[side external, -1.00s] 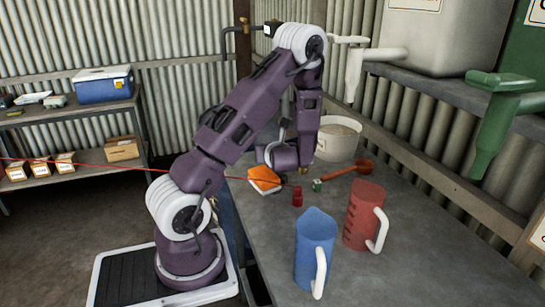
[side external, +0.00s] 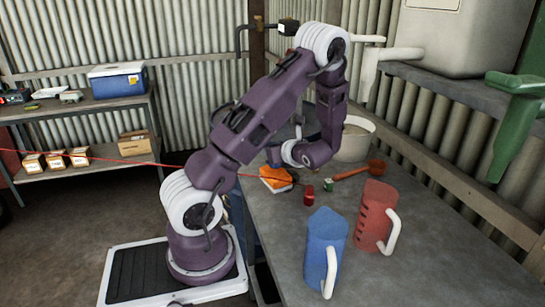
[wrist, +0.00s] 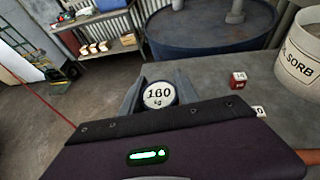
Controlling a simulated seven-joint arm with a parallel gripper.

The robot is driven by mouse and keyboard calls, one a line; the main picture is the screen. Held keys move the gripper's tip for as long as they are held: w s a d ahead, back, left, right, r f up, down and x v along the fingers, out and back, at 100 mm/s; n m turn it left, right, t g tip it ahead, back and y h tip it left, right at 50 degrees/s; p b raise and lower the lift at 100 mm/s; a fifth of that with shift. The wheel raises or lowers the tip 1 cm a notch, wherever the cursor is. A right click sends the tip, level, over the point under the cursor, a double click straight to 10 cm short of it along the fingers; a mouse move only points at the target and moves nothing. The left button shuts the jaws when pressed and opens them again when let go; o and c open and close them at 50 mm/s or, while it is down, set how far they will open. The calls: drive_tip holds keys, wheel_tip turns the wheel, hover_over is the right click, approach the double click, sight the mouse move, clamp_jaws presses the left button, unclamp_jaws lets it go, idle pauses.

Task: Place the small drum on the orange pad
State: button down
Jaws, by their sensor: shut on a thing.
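My gripper (wrist: 158,94) shows in the wrist view with its two grey fingers on either side of the small drum (wrist: 159,95). The drum has a dark rim and a round white face marked "160 kg". My gripper is shut on it. In the side view the fingers and the drum are hidden behind my wrist. The orange pad (side external: 276,178) lies on the grey bench there, just below and left of my wrist. I cannot make out the pad in the wrist view, or how high the drum is above the bench.
A red item (side external: 309,195), a small green item (side external: 328,185) and an orange-brown scoop (side external: 360,171) lie right of the pad. A blue jug (side external: 322,245) and a red jug (side external: 376,212) stand nearer. A white bucket (side external: 356,140) stands behind.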

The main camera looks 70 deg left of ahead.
drive_tip(key=shift+f, duration=1)
drive_tip(key=c, duration=0.9)
unclamp_jaws()
drive_tip(key=shift+f, duration=0.1)
drive_tip(key=v, duration=1.2)
drive_tip(key=s+d+r+n+t+h, duration=0.2)
drive_tip(key=s+d+r+n+h, duration=0.1)
drive_tip(key=d, duration=0.5)
drive_tip(key=s+d+r+n+t+h, duration=0.3)
drive_tip(key=s+d+r+n+h, duration=0.1)
drive_tip(key=d, duration=0.5)
drive_tip(key=s+d+r+n+t+h, duration=0.2)
drive_tip(key=d+r+n+h, duration=0.3)
drive_tip(key=d+n, duration=0.4)
drive_tip(key=shift+s+d+r+t+h, duration=0.15)
drive_tip(key=shift+s+r+t+h, duration=0.25)
drive_tip(key=shift+s+h, duration=0.4)
